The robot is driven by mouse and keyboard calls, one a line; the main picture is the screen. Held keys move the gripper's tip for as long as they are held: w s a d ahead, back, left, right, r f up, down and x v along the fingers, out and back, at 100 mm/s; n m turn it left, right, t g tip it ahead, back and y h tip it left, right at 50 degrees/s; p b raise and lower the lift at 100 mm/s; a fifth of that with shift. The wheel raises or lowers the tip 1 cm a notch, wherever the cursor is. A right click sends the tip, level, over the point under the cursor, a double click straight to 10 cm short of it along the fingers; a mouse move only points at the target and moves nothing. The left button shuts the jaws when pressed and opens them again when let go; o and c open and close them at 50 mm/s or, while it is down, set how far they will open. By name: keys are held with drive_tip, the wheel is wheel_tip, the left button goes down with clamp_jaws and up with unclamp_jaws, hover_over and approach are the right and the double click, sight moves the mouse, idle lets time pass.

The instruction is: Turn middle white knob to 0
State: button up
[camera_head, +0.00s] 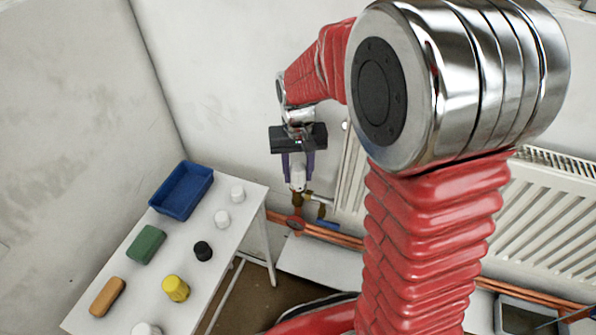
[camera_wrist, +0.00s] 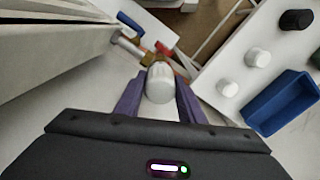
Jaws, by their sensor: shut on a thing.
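A white valve knob (camera_head: 298,181) sits on top of a brass valve at the pipe end of the left radiator, and it also shows in the wrist view (camera_wrist: 160,85). My gripper (camera_head: 298,175) comes down over it from above, with one purple finger on each side. In the wrist view my gripper (camera_wrist: 160,90) is shut on the knob. The brass valve body (camera_wrist: 150,58) shows just beyond the knob. No scale mark or number on the knob can be read.
A white table (camera_head: 190,250) stands to the left with a blue bin (camera_head: 182,190), loose white knobs (camera_head: 222,219), a black knob (camera_head: 202,251), a yellow knob (camera_head: 175,288), a green block (camera_head: 147,245) and an orange block (camera_head: 107,297). Copper pipes (camera_head: 345,240) run low along the wall.

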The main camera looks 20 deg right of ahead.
sight(298, 167)
drive_tip(key=m, duration=0.7)
drive_tip(key=shift+d, duration=0.1)
drive_tip(key=m, duration=0.4)
drive_tip(key=shift+w+m, duration=0.1)
drive_tip(key=shift+m, duration=1.6)
drive_tip(key=o, duration=1)
drive_tip(key=shift+o, duration=0.2)
drive_tip(key=shift+r, duration=0.1)
wheel_tip(298, 167, up, 14)
drive_tip(key=shift+f, duration=0.2)
